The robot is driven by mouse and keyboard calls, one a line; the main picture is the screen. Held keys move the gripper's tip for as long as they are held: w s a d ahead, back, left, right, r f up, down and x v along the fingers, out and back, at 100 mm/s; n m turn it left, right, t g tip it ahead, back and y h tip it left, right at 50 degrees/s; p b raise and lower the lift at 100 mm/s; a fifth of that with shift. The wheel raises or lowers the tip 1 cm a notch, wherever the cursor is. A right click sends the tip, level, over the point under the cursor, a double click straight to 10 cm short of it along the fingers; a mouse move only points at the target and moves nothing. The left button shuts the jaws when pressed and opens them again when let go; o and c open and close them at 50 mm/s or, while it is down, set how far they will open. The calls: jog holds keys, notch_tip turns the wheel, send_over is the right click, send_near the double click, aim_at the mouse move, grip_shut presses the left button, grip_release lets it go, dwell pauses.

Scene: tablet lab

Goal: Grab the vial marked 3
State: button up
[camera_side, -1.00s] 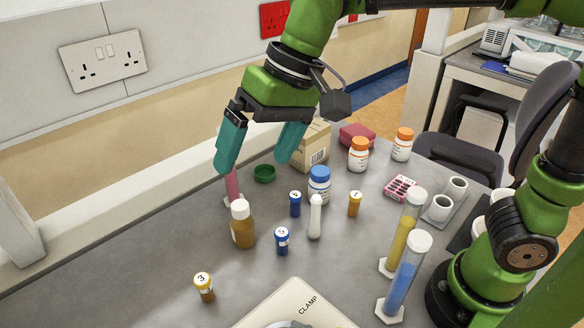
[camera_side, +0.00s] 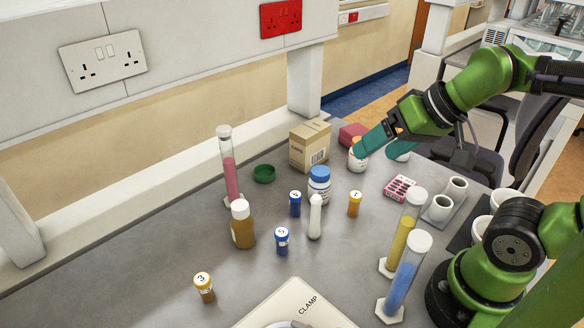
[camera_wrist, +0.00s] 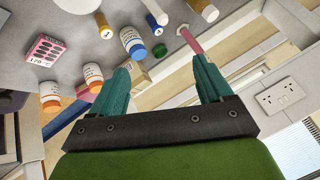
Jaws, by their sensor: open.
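The vial marked 3 (camera_side: 204,289) is small and amber with a pale numbered cap. It stands upright at the front left of the bench in the side view, and I cannot make it out in the wrist view. My gripper (camera_side: 381,152) has teal fingers, spread apart and empty. It is at the back right, above the orange-capped bottles and far from vial 3. Both fingers also show in the wrist view (camera_wrist: 163,66) with nothing between them.
Other small vials are blue, marked 4 (camera_side: 295,204) and 5 (camera_side: 282,241), and an orange one (camera_side: 355,204). A brown bottle (camera_side: 242,226), a white vial (camera_side: 315,217) and a clamp plate (camera_side: 290,303) stand nearer vial 3. Tall cylinders (camera_side: 405,275) stand right.

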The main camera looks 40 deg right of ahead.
jog(key=shift+c, duration=1.3)
jog(key=n+g+h, duration=0.2)
jog(key=n+g, duration=0.4)
jog(key=g, duration=0.1)
send_over(201, 279)
notch_tip(201, 279, down, 7)
notch_tip(201, 279, down, 16)
jog(key=shift+f, duration=0.1)
jog(key=c, duration=1.1)
